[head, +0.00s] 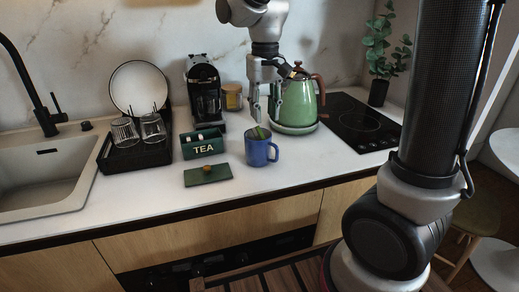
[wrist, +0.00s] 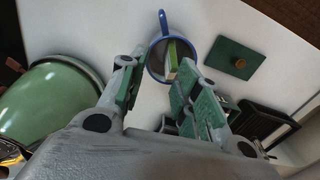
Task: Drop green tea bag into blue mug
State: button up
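The blue mug (head: 257,155) stands upright on the white counter, with its handle to the right. It also shows in the wrist view (wrist: 162,17). A green tea bag (wrist: 173,55) is inside the mug, tilted against the wall, and its green top shows at the rim in the head view (head: 259,132). My gripper (head: 266,112) is above the mug; in the wrist view its fingers (wrist: 156,68) are spread apart with nothing held between them. The green TEA box (head: 203,150) stands left of the mug, open, with white-topped contents.
A green lid (head: 207,175) with a knob lies in front of the box. A green kettle (head: 296,105) stands close right of my gripper. A coffee machine (head: 205,95) and a drying rack with glasses (head: 135,154) are to the left. The counter's front strip is clear.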

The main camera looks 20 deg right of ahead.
jog(key=shift+r, duration=0.1)
notch_tip(320, 180, up, 12)
dwell(0.5)
jog(key=s+d+f+t, duration=0.2)
jog(key=s+d+f, duration=0.2)
jog(key=s+d, duration=0.3)
jog(key=s+d+f+t, duration=0.2)
jog(key=s+d+f, duration=0.2)
jog(key=s+d, duration=0.4)
jog(key=s, duration=0.4)
jog(key=shift+f+m, duration=0.15)
jog(key=shift+m, duration=0.15)
